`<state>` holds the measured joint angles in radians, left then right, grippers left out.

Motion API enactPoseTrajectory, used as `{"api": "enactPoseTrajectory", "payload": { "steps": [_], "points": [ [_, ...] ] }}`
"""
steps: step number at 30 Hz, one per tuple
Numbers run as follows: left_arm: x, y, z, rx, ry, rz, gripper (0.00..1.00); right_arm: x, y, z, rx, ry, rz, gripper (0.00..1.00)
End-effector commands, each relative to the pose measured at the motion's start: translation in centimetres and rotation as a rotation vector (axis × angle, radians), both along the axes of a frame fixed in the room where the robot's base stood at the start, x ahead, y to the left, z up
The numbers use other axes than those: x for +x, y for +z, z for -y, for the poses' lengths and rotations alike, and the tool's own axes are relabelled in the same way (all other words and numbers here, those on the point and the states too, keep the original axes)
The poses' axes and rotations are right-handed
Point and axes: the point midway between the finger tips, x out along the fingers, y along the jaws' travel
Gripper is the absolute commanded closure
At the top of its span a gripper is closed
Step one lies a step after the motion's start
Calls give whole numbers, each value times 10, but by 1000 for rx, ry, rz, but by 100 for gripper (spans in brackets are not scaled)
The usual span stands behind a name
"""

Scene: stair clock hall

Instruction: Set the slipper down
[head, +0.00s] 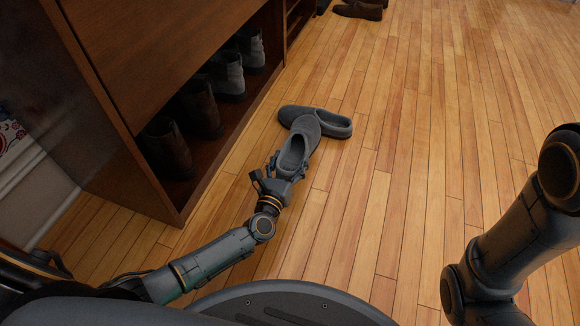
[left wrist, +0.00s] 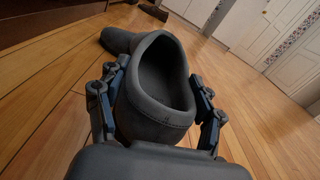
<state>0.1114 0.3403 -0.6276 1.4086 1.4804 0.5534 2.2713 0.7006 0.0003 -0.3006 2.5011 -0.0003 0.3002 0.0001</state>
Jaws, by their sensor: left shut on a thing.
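A grey slipper (head: 298,148) is in my left gripper (head: 279,172), which is shut on its heel end. In the left wrist view the slipper (left wrist: 160,124) fills the middle, with a finger of the left gripper (left wrist: 155,105) on each side of its heel. A second grey slipper (head: 335,123) lies on the floor just beyond, its toe pointing left. The held slipper's toe overlaps it in the head view. I cannot tell whether the held slipper touches the floor or the other slipper. My right gripper is out of view.
A dark wooden shoe cabinet (head: 140,60) stands on the left, with several dark boots (head: 229,78) on its low shelf. Brown shoes (head: 358,10) lie on the floor at the far end. The wooden floor (head: 430,130) to the right is clear.

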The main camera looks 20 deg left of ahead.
Motion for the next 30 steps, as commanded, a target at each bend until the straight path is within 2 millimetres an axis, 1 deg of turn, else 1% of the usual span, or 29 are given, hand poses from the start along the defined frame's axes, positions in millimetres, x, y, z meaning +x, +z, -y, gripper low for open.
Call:
{"api": "enactPoseTrajectory", "payload": {
  "steps": [1,8,19,23,24,26,27,30],
  "points": [
    [1,-4,0,1,1,3,68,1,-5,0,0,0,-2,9],
    [1,-1,0,0,0,2,68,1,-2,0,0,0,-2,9],
    [1,-13,0,1,1,1,68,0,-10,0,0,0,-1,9],
    [1,-13,0,1,0,2,68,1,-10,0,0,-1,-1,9],
    [0,-14,0,0,0,1,27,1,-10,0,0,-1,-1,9],
    [1,-14,0,1,0,1,14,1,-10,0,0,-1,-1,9],
    [1,-14,0,1,0,1,10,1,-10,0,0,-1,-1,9],
    [1,-14,0,1,0,1,10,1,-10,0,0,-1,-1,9]
  ]
}}
